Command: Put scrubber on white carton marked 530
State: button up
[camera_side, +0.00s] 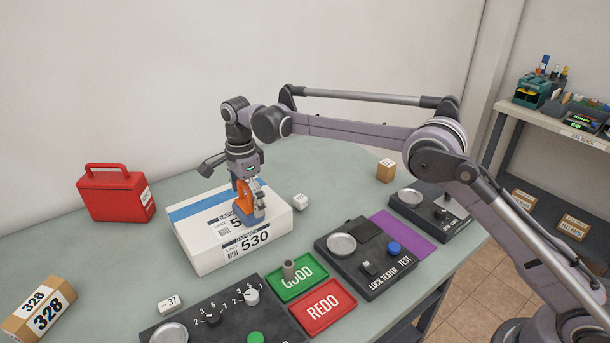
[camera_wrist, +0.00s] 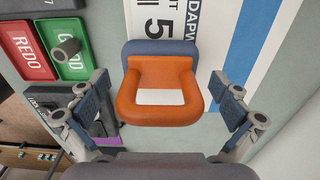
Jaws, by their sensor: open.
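The scrubber (camera_side: 243,203) has an orange loop handle and a blue-grey base. In the side view it appears to stand on top of the white carton marked 530 (camera_side: 205,243), near its front right part. In the wrist view the scrubber (camera_wrist: 160,112) is centred, with the carton's label (camera_wrist: 168,22) and blue stripe behind it. My gripper (camera_side: 247,188) is above the carton at the scrubber's handle. In the wrist view my gripper (camera_wrist: 160,100) is open, its fingers wide apart on either side of the handle with gaps. The exact contact under the base is hidden.
A red case (camera_side: 115,195) stands left of the carton. A 328 box (camera_side: 40,310) is front left. Green GOOD (camera_side: 290,285) and red REDO (camera_side: 323,307) trays and a lock tester (camera_side: 368,262) lie front right. A small white block (camera_side: 300,201) sits close to the carton.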

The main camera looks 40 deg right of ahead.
aim_at(245, 182)
notch_tip(245, 182, up, 10)
jog(key=shift+f, duration=0.1)
jog(key=shift+d+r, duration=0.2)
jog(key=shift+r, duration=0.45)
jog(key=s+d+r+n+t, duration=0.3)
jog(key=s+d+r+n, duration=0.55)
jog(key=s+d, duration=0.25)
jog(key=s+d+f+n+t, duration=0.2)
jog(key=s+d+f+n, duration=0.2)
jog(key=s, duration=0.6)
jog(key=s+d+f+n+t, duration=0.2)
jog(key=s+d+f+n, duration=0.2)
jog(key=s+f, duration=0.4)
jog(key=s+n, duration=0.1)
jog(key=s, duration=0.1)
jog(key=shift+s+d, duration=0.15)
jog(key=shift+s, duration=0.25)
